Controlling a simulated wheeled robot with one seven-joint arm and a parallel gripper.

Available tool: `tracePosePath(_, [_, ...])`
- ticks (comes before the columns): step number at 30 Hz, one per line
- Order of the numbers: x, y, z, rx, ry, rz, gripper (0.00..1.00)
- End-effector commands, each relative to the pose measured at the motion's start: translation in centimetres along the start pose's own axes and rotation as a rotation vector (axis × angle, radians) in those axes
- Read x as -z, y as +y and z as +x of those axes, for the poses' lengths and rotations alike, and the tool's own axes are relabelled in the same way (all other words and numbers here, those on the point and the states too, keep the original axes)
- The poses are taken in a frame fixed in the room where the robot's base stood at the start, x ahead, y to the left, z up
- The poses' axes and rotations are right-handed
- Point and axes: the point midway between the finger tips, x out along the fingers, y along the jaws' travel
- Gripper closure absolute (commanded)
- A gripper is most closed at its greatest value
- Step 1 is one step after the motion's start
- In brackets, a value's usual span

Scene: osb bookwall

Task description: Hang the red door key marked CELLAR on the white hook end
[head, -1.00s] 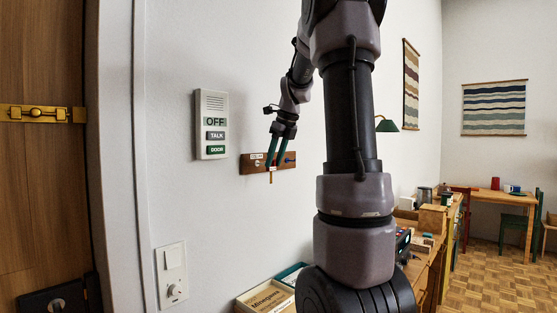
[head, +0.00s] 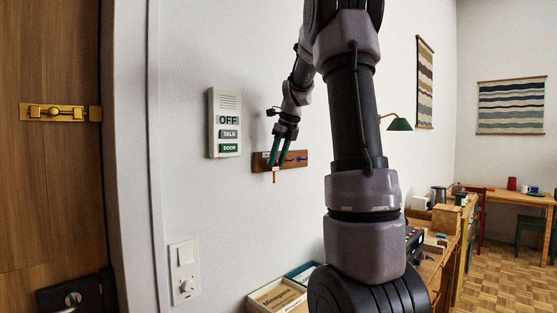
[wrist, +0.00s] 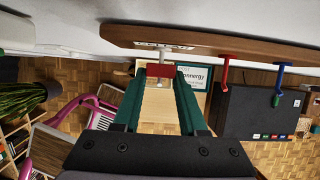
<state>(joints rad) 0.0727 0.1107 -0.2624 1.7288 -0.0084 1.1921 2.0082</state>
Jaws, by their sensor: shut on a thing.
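My gripper (head: 275,164) is at the brown hook board (head: 297,158) on the white wall, its two green fingers pointing down. In the wrist view the gripper (wrist: 160,75) is shut on the red key (wrist: 153,70), seen nearly edge-on at the fingertips. The key's shaft (head: 275,177) hangs below the board in the head view. The white hook (wrist: 161,84) is in line with the key, showing white on both sides of it. I cannot tell whether the key is around the hook. A pale label (wrist: 165,46) marks the board above; the key's marking is not readable.
A red hook (wrist: 226,70) and a blue hook (wrist: 279,83) stick out to the right on the same board. A door intercom (head: 225,123) is left of the board. Below are a wooden box (head: 275,297) and a cluttered bench.

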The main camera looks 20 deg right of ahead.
Motion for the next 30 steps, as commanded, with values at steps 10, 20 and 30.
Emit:
tracePosePath(10, [0.00, 0.00, -0.02, 0.000, 0.000, 0.000, 1.00])
tracePosePath(20, [0.00, 0.00, -0.02, 0.000, 0.000, 0.000, 0.24])
tracePosePath(30, [-0.03, -0.01, -0.88, 0.000, -0.002, 0.000, 0.24])
